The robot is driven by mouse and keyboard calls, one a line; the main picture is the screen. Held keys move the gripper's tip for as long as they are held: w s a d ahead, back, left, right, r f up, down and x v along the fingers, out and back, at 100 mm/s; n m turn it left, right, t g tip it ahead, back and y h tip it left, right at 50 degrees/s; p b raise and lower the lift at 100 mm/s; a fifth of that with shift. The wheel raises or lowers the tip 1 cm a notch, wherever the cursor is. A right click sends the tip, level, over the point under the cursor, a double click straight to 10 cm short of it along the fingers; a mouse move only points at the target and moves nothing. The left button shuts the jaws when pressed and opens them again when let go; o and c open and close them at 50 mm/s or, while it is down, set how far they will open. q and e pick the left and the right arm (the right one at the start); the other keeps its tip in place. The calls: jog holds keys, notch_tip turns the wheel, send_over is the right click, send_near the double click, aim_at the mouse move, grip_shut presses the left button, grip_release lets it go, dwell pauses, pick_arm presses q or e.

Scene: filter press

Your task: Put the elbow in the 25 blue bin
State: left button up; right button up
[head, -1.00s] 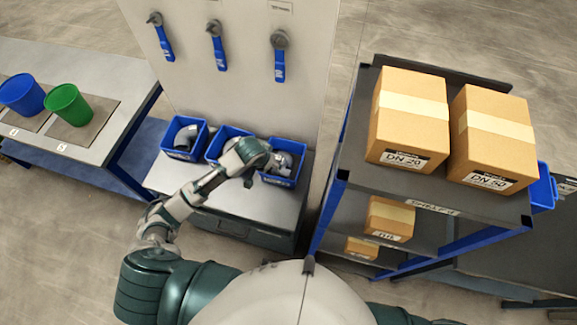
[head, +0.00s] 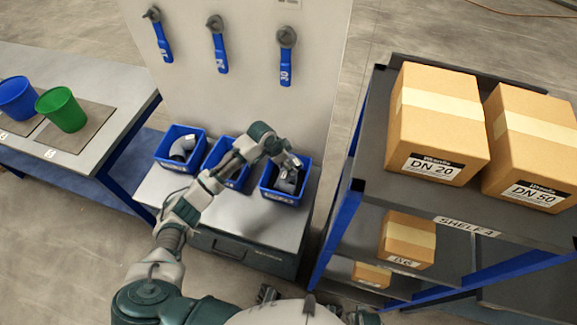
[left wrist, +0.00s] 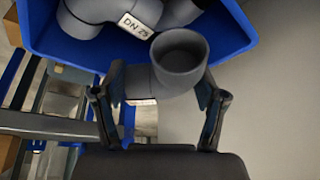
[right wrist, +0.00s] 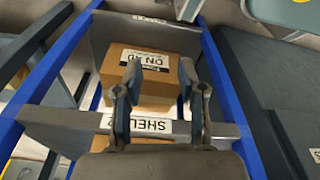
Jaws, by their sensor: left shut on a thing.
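My left gripper (left wrist: 160,100) is shut on a grey pipe elbow (left wrist: 180,65), whose round open end faces the left wrist camera. The held elbow is at the near rim of a blue bin (left wrist: 228,38). Inside that bin lie other grey elbows (left wrist: 90,12), one with a DN 25 label. In the head view my left gripper (head: 291,170) is over the right-hand blue bin (head: 282,196) of three on the metal cabinet; the bin's own label cannot be read. My right gripper (right wrist: 158,100) is open and empty, pointing towards a shelf.
The left bin (head: 163,160) holds a grey elbow; my arm partly covers the middle bin (head: 238,182). Three blue-handled valves (head: 219,50) are on the panel behind. A shelf rack (head: 345,205) with cartons (head: 435,130) stands close on the right. Cups (head: 62,110) stand on the left table.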

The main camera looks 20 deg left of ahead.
pick_arm(q)
notch_tip(320, 180, down, 3)
jog(key=shift+a+r, duration=0.1)
jog(key=shift+r, duration=0.1)
pick_arm(e)
jog(key=shift+w+a+r, duration=0.1)
jog(key=shift+w+r, duration=0.15)
jog(key=shift+r, duration=0.3)
pick_arm(q)
jog(key=o, duration=1.2)
jog(key=shift+c, duration=0.2)
jog(key=shift+r, duration=0.15)
jog(key=p+v, duration=0.2)
jog(key=v, duration=1)
pick_arm(e)
jog(key=s+f, duration=0.2)
jog(key=f, duration=0.1)
jog(key=s+f, duration=0.1)
jog(key=shift+d+f, duration=0.25)
jog(key=shift+f, duration=0.1)
